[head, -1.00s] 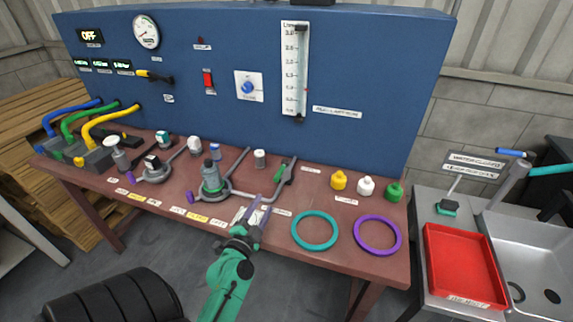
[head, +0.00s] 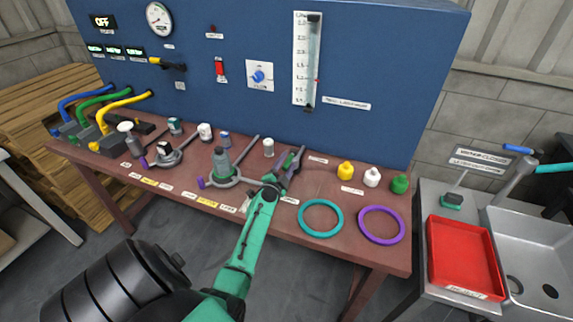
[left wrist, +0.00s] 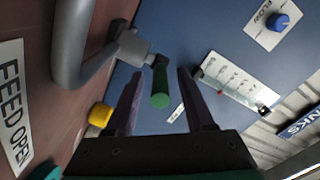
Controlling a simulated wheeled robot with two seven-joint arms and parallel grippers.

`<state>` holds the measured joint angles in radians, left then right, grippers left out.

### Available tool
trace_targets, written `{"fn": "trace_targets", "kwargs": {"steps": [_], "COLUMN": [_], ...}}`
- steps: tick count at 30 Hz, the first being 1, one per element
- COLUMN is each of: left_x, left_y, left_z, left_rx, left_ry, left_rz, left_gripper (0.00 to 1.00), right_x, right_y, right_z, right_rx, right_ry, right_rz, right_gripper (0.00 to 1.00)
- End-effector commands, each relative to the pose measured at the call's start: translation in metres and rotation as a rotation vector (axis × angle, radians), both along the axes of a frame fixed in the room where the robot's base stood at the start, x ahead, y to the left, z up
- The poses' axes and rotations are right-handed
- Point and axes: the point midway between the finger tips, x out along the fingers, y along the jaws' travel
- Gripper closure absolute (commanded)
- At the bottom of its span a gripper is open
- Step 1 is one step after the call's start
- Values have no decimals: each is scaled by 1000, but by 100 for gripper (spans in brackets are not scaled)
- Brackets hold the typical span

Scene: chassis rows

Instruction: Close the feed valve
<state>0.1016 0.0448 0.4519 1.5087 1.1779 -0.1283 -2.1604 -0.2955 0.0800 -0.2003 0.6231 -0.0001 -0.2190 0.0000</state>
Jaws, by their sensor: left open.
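The feed valve's green handle (left wrist: 160,92) shows in the left wrist view, pointing toward me from a grey fitting with a dark joint. A grey pipe (left wrist: 72,50) leads to this fitting, near a label reading FEED OPEN (left wrist: 12,105). My left gripper (left wrist: 160,76) is open, with one finger on each side of the handle. A gap shows on both sides, so it is not clamped. In the head view my left gripper (head: 290,160) is over the bench beside the valve and mostly covers it. My right gripper is not in view.
On the bench (head: 335,190), a teal ring (head: 305,224) and purple ring (head: 364,232) lie to the right. Yellow (head: 345,170), white (head: 372,177) and green (head: 400,184) pieces stand behind them. The blue panel (head: 380,60) rises behind.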

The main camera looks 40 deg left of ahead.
Motion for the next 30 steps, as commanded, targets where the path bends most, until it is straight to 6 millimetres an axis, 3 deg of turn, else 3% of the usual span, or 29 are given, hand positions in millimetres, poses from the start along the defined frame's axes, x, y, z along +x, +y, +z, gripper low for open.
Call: {"fn": "trace_targets", "kwargs": {"steps": [2, 6, 30], "left_x": [0, 0, -1], "left_y": [0, 0, -1], "left_z": [0, 0, -1], "left_rx": [0, 0, -1], "left_ry": [0, 0, 2], "left_rz": [0, 0, 0], "left_gripper": [47, 100, 100], "right_x": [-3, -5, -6], "right_y": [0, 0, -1], "right_z": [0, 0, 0], "right_rx": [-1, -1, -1], "right_ry": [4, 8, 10], "right_rz": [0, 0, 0], "right_gripper": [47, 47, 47]}}
